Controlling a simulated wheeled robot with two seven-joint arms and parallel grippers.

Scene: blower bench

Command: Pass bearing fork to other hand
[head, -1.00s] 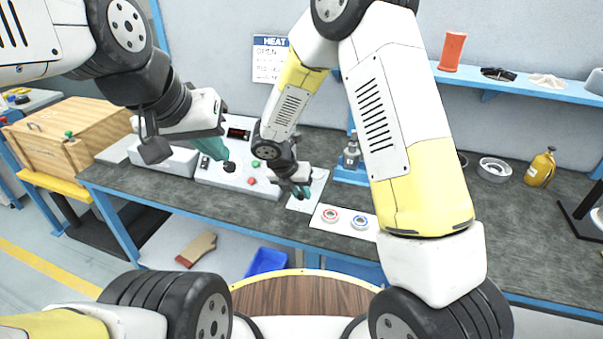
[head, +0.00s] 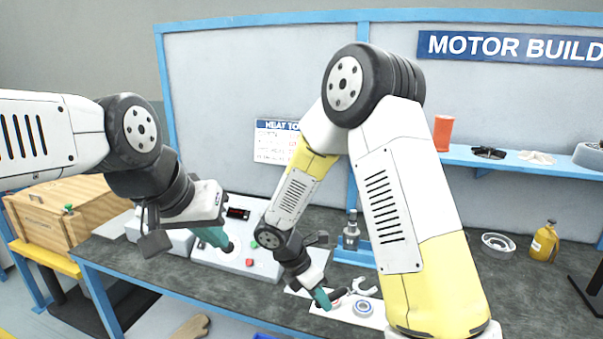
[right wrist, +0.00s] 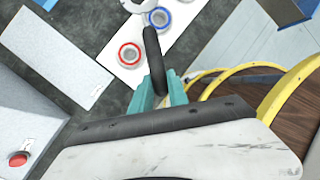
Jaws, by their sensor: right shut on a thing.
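My right gripper (head: 323,299) is shut on the black handle of the bearing fork (head: 362,287), whose pale two-pronged head points right, above the white mat at the bench front. In the right wrist view the teal fingers (right wrist: 163,97) grip the fork's dark handle (right wrist: 154,55); its pale head is cut off at the top edge. My left gripper (head: 214,238) hangs to the left, over the control box, apart from the fork. Its teal fingers overlap in this view, so their gap is unclear, and no held thing is clear.
A blue-ringed bearing (head: 363,308) and a red-ringed bearing (right wrist: 130,54) lie on the white mat under the fork. A control box (head: 245,258) with buttons stands below my left gripper. A blue press stand (head: 352,243) is behind; a yellow bottle (head: 544,242) stands right.

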